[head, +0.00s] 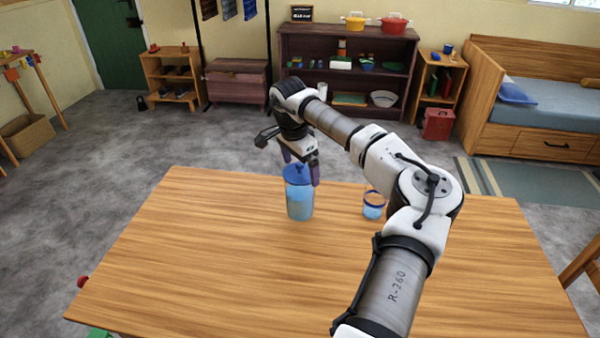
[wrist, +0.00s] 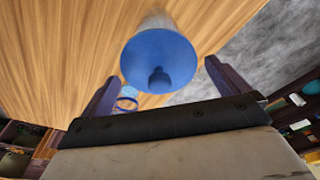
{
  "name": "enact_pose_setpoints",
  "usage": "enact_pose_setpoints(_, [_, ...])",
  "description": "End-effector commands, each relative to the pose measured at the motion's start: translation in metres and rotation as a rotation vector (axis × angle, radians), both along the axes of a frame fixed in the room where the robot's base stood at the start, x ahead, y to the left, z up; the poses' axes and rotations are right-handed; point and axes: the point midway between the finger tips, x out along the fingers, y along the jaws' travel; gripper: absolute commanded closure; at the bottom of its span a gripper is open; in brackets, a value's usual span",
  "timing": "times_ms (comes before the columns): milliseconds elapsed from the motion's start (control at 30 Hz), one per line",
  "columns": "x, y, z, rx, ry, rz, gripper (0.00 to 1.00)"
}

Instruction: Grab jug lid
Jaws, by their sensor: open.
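The jug (head: 299,204) stands upright on the wooden table near its far edge, with a translucent bluish body. Its blue lid (head: 297,173) sits on top. In the wrist view the lid (wrist: 159,58) is a round blue disc with a darker knob (wrist: 159,80) at its middle, seen from above. My gripper (head: 300,170) is at the lid's height or just above it in the head view. Its two purple fingers are spread, and in the wrist view the gripper (wrist: 160,80) has a finger on each side of the lid's near part. I cannot tell whether either finger touches it.
The table (head: 200,260) is bare at the left and front. Shelves (head: 345,70) and a bed stand well beyond it.

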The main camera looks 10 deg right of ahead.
Motion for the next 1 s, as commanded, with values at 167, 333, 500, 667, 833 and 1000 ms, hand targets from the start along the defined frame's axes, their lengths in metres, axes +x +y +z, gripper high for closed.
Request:
enact_pose_setpoints(167, [0.000,0.000,0.000,0.000,0.000,0.000,0.20])
enact_pose_setpoints(333, [0.000,0.000,0.001,0.000,0.000,0.000,0.39])
enact_pose_setpoints(500, [0.000,0.000,0.001,0.000,0.000,0.000,0.39])
enact_pose_setpoints(667, [0.000,0.000,0.006,-0.001,-0.002,0.000,0.39])
enact_pose_setpoints(833, [0.001,0.000,0.024,-0.002,-0.004,0.000,0.39])
enact_pose_setpoints(1000, [0.001,0.000,0.061,-0.003,-0.005,-0.002,0.39])
